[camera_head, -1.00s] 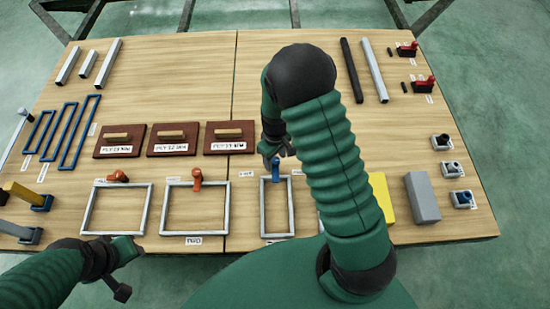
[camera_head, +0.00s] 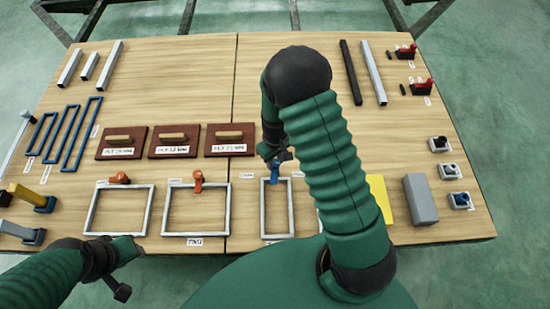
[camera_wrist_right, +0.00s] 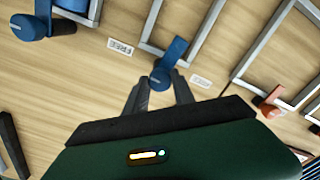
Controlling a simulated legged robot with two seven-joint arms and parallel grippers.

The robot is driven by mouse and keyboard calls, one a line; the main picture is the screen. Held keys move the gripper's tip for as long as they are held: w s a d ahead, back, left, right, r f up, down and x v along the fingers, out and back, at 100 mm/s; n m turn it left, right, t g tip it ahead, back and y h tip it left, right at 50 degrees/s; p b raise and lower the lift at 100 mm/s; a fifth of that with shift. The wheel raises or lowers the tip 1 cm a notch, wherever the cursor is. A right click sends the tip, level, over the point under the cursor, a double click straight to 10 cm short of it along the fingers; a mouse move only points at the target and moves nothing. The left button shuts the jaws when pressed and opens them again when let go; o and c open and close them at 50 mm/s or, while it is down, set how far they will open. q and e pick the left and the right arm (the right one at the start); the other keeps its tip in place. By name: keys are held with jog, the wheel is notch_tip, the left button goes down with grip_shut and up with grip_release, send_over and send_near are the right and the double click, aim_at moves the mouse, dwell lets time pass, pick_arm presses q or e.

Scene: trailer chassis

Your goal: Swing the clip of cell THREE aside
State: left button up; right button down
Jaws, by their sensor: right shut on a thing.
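The third cell is a narrow pale metal frame (camera_head: 291,210) on the table. Its blue clip (camera_head: 274,173) sits at the frame's top edge, and it also shows in the right wrist view (camera_wrist_right: 170,60). My right gripper (camera_head: 275,158) is shut on this clip; in the wrist view its two fingers (camera_wrist_right: 161,88) lie on either side of the clip's round end. The fingertip contact is partly hidden. A label beside the clip (camera_wrist_right: 120,47) seems to read THREE. My left gripper (camera_head: 125,268) is at the front left edge; its jaw state is unclear.
Two wider frames with orange clips (camera_head: 120,178) (camera_head: 197,181) lie to the left. Another blue clip (camera_wrist_right: 30,27) shows in the wrist view. Wooden-handled brown blocks (camera_head: 230,140) lie behind the frames. A yellow block (camera_head: 379,200) and grey block (camera_head: 420,199) stand right of my arm.

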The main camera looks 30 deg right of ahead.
jog(key=m+p, duration=0.3)
jog(key=shift+r, duration=0.3)
jog(key=m+p, duration=0.3)
jog(key=m, duration=0.2)
jog(key=shift+f+p, duration=0.1)
jog(key=shift+p, duration=0.3)
jog(key=m+p, duration=0.2)
jog(key=m, duration=0.2)
jog(key=shift+p, duration=0.4)
jog(key=shift+w+f+m+p, duration=0.15)
jog(key=shift+m+p, duration=0.75)
jog(key=shift+m, duration=1.2)
jog(key=c, duration=1.1)
grip_release()
jog(key=shift+o, duration=0.2)
